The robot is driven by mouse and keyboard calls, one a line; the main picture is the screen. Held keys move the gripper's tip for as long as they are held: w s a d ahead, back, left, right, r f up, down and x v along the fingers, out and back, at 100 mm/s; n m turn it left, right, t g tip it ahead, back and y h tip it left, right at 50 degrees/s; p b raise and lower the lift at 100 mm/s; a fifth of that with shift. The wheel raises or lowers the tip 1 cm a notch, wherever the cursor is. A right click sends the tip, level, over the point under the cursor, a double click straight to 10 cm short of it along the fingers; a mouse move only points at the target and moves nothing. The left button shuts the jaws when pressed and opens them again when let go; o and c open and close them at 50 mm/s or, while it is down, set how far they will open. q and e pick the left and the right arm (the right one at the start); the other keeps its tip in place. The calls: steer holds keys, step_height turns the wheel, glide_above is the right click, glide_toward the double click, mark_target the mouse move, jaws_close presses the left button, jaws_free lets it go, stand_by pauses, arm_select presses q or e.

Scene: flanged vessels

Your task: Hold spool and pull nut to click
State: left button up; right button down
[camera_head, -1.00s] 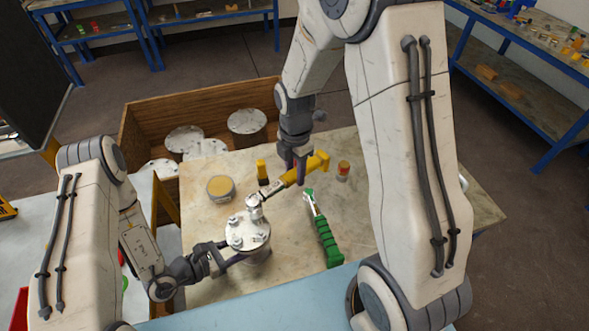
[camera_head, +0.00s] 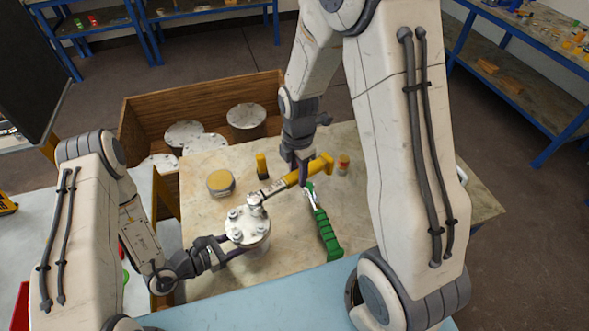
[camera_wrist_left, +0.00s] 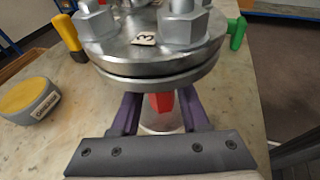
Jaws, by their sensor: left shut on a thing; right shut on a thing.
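The spool (camera_head: 246,238), a grey flanged metal vessel, stands upright on the table with bolts and nuts on its top flange. My left gripper (camera_head: 232,250) is shut on it below the flange. In the left wrist view the flange (camera_wrist_left: 155,62) carries a "3" label, and the purple fingers (camera_wrist_left: 160,108) reach beneath it. My right gripper (camera_head: 303,172) is shut on the yellow handle of a torque wrench (camera_head: 321,165). The wrench head sits on a nut (camera_head: 256,199) at the flange's far edge; the exact fit is too small to see.
A green-handled tool (camera_head: 327,235) lies right of the spool. A round tin (camera_head: 220,183), a yellow-and-black item (camera_head: 262,166) and a small orange-capped jar (camera_head: 343,164) stand behind. A wooden crate (camera_head: 150,108) holds several flanged vessels. The table's front right is clear.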

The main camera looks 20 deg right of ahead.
steer(key=shift+w+r, duration=0.15)
steer(key=shift+r, duration=2.4)
arm_select(q)
steer(key=o, duration=1.3)
steer(key=shift+c, duration=0.2)
steer(key=shift+a, duration=0.15)
steer(key=v, duration=1)
steer(key=shift+a+r, duration=0.15)
steer(key=shift+s+a+r, duration=0.2)
steer(key=shift+s+a, duration=0.1)
steer(key=shift+a, duration=0.3)
arm_select(e)
steer(key=shift+a, duration=0.1)
